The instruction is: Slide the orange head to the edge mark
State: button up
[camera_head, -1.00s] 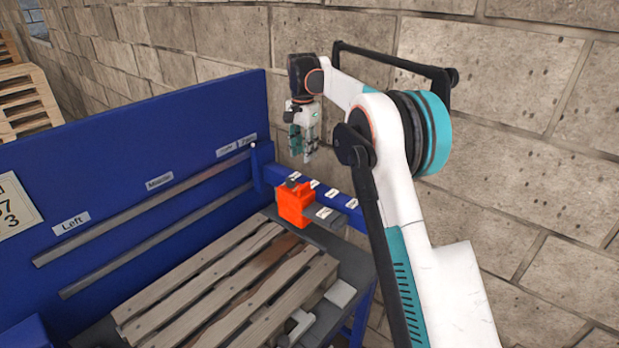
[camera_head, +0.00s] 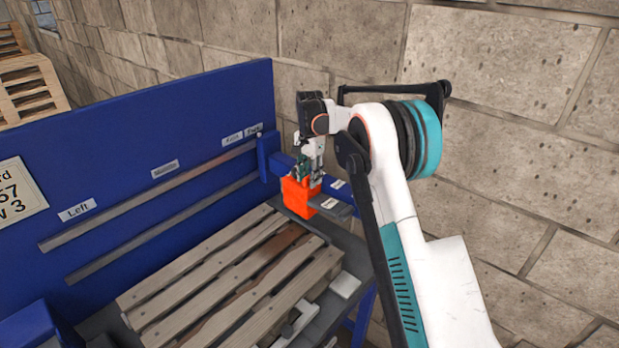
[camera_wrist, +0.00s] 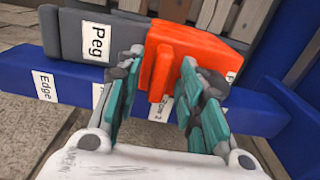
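The orange head (camera_head: 299,197) sits on the blue rail at the right end of the pallet bench. In the wrist view the orange head (camera_wrist: 186,52) has a small upright orange handle facing me. A grey block labelled "Peg" (camera_wrist: 75,38) is joined to its left side. My gripper (camera_head: 311,180) is at the head from above. In the wrist view my gripper (camera_wrist: 160,90) has its two teal fingers apart, one on each side of the handle, with gaps showing. The "Edge" label (camera_wrist: 44,86) is on the blue rail (camera_wrist: 68,77), left of the head.
A wooden pallet (camera_head: 230,285) lies on the bench beside the head. A blue back panel (camera_head: 150,170) with labels and two grey rails stands behind it. A stone wall (camera_head: 510,140) is close behind my arm. Other rail labels are partly hidden by my fingers.

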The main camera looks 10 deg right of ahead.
jog(key=shift+f, duration=0.25)
grip_shut()
jog(key=s+d+b, duration=0.2)
jog(key=s+d, duration=0.8)
jog(key=s, duration=0.4)
jog(key=shift+d, duration=0.15)
